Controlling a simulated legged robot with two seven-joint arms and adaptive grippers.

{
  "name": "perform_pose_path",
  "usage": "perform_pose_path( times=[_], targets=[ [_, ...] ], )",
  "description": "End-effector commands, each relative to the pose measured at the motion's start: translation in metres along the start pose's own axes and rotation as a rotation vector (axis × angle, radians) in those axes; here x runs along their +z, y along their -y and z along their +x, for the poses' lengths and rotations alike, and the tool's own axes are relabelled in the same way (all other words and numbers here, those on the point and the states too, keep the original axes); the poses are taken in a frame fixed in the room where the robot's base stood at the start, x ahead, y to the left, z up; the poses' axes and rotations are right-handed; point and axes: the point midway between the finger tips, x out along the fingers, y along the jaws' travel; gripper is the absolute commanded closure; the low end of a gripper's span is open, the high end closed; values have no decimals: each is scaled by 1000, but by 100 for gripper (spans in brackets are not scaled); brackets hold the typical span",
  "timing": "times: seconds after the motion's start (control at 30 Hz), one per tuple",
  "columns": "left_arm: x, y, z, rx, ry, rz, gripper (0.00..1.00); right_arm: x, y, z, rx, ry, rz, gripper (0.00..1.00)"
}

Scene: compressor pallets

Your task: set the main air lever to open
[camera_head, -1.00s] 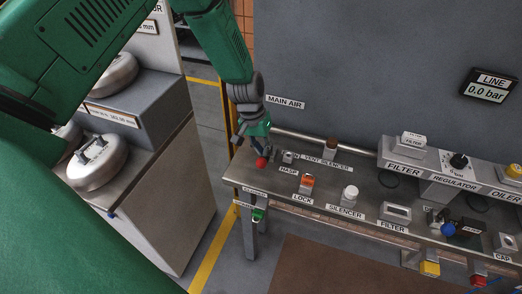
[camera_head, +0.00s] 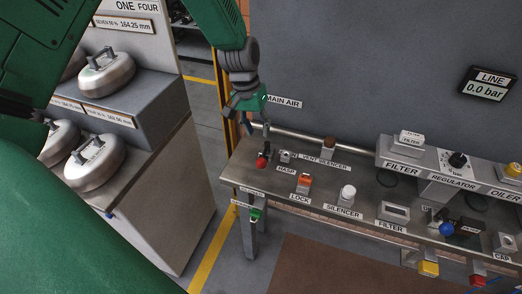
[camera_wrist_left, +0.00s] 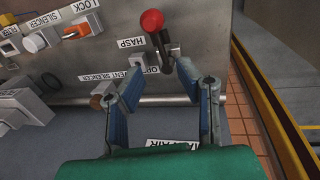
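The main air lever (camera_head: 262,158) is a dark handle with a red ball knob at the left end of the steel bench, below the MAIN AIR label (camera_head: 284,102). In the left wrist view the lever (camera_wrist_left: 155,28) stands beyond the fingertips, with its red knob at the top and an OPEN plate partly hidden beside its base. My left gripper (camera_head: 258,122) is above and behind the lever, apart from it. In the left wrist view its blue fingers (camera_wrist_left: 163,74) are spread with nothing between them. My right gripper is not seen.
A hasp (camera_head: 286,156), an orange lock (camera_head: 304,184) and a white silencer (camera_head: 347,196) stand to the right of the lever. A rail (camera_head: 300,136) runs along the bench's back edge, before the grey wall. Floor is clear left of the bench.

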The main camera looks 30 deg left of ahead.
Motion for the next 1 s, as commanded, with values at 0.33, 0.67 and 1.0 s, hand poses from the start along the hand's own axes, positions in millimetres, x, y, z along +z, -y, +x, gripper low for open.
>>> perform_pose_path(
  times=[0.33,0.67,1.0],
  targets=[
    [-2,2,-29,0,3,0,70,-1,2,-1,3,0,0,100],
    [-1,9,-28,20,8,-68,100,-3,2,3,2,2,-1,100],
    [12,99,-2,363,236,-1148,100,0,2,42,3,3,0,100]
  ],
)
